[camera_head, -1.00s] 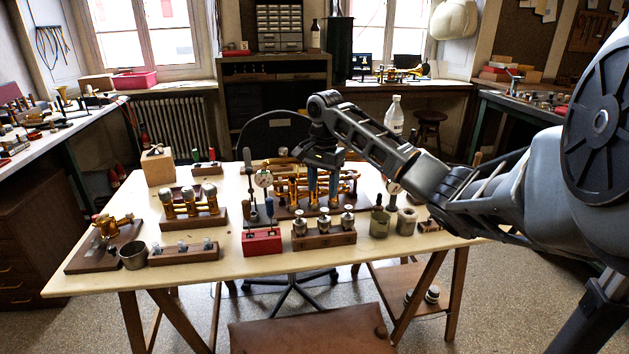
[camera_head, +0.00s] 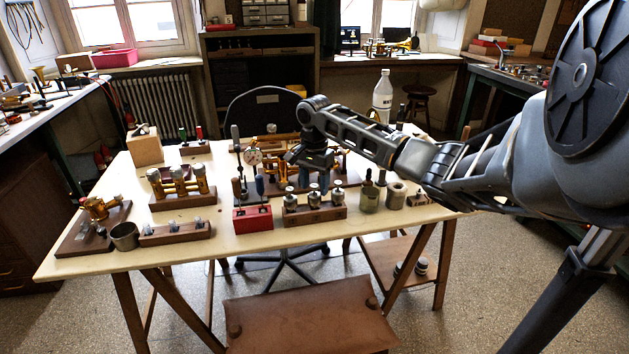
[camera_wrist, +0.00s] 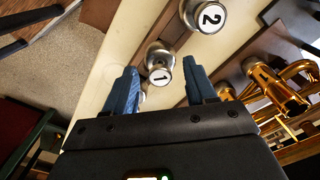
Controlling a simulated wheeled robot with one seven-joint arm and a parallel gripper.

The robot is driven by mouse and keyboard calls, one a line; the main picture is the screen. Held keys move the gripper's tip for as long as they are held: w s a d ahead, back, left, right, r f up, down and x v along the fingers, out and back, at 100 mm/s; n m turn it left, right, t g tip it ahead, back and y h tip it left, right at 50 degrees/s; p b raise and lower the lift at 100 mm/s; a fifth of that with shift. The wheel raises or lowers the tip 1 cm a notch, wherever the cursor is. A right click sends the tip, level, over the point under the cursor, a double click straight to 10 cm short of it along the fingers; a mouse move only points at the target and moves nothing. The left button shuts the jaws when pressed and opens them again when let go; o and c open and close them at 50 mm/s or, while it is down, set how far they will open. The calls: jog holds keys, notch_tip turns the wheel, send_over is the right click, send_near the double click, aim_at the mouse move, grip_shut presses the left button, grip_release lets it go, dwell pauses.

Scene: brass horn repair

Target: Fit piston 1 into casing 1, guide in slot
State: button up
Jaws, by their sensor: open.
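Piston 1 (camera_wrist: 161,75) has a silver cap with a black "1" on a white disc. In the wrist view it shows between the two blue fingertips of my gripper (camera_wrist: 160,82), which is open and has not closed on it. Piston 2 (camera_wrist: 207,15) is beside it. In the head view, my gripper (camera_head: 312,182) points down, close behind the wooden rack (camera_head: 315,218), which holds three silver-capped pistons. The brass horn (camera_wrist: 290,95) lies to the right in the wrist view.
A red block (camera_head: 252,220) with upright tools stands left of the rack. A dial gauge (camera_head: 253,157) is behind. A brass three-valve piece (camera_head: 180,183) is farther left.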

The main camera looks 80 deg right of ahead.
jog(key=shift+c, duration=0.5)
grip_shut()
jog(key=shift+r, duration=0.1)
jog(key=shift+r+p, duration=2.45)
jog(key=shift+p, duration=0.45)
jog(key=shift+r+p, duration=0.7)
jog(key=shift+r, duration=1.75)
